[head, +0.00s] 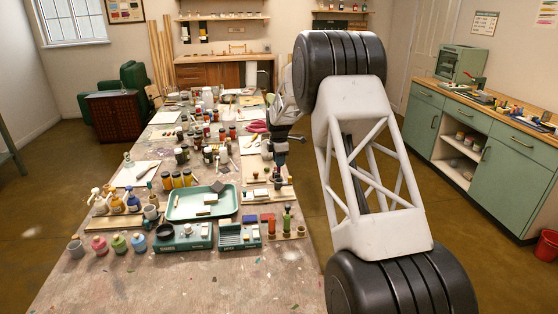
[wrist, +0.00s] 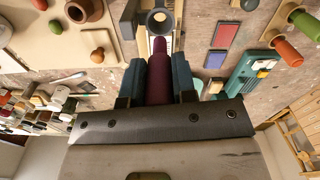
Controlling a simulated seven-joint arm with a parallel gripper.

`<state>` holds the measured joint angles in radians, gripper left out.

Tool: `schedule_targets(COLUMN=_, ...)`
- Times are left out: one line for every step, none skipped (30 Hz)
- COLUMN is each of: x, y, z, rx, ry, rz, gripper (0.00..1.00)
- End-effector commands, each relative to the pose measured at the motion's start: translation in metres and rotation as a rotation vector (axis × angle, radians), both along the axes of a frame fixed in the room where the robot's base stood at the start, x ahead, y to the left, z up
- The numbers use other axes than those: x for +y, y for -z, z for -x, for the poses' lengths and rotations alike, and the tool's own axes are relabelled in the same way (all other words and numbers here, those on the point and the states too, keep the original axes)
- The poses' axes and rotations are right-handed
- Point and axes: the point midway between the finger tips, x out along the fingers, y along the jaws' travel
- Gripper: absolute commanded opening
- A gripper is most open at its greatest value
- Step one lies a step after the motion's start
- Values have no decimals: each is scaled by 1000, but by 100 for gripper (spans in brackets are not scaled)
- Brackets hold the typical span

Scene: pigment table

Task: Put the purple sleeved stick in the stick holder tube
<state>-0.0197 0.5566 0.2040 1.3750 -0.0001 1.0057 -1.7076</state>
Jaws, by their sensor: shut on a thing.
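My gripper (wrist: 157,72) is shut on the purple sleeved stick (wrist: 158,85), seen in the wrist view between the two dark teal fingers. The stick's narrower purple tip points up the picture, towards a grey-blue round tube (wrist: 150,27) with a dark open mouth, which looks like the stick holder tube. The tip shows just below the tube's mouth; I cannot tell whether they touch. In the head view my gripper (head: 279,146) is small, above the right side of the table, and the stick and tube cannot be made out there.
In the wrist view a brown pot (wrist: 88,12) and small knobbed pieces stand left of the tube. A blue block (wrist: 215,59), a red block (wrist: 226,35) and a teal box (wrist: 250,70) lie to the right. In the head view, the table's front (head: 180,285) is clear.

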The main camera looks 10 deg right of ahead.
Motion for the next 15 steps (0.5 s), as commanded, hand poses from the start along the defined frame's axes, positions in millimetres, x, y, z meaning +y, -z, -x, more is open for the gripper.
schedule_targets(x=0, y=2, z=0, rx=1, ry=0, rz=0, gripper=3)
schedule_targets(x=0, y=4, z=0, rx=1, ry=0, rz=0, gripper=3)
schedule_targets(x=0, y=5, z=0, rx=1, ry=0, rz=0, gripper=3)
schedule_targets(x=0, y=7, z=0, rx=1, ry=0, rz=0, gripper=3)
schedule_targets(x=0, y=9, z=0, rx=1, ry=0, rz=0, gripper=3)
schedule_targets(x=0, y=11, z=0, rx=1, ry=0, rz=0, gripper=3)
schedule_targets(x=0, y=13, z=0, rx=1, ry=0, rz=0, gripper=3)
schedule_targets(x=0, y=15, z=0, rx=1, ry=0, rz=0, gripper=3)
schedule_targets(x=0, y=17, z=0, rx=1, ry=0, rz=0, gripper=3)
schedule_targets(x=0, y=19, z=0, rx=1, ry=0, rz=0, gripper=3)
schedule_targets(x=0, y=21, z=0, rx=1, ry=0, rz=0, gripper=3)
schedule_targets(x=0, y=24, z=0, rx=1, ry=0, rz=0, gripper=3)
schedule_targets(x=0, y=25, z=0, rx=0, ry=0, rz=0, gripper=3)
schedule_targets(x=0, y=27, z=0, rx=0, ry=0, rz=0, gripper=3)
schedule_targets(x=0, y=29, z=0, rx=0, ry=0, rz=0, gripper=3)
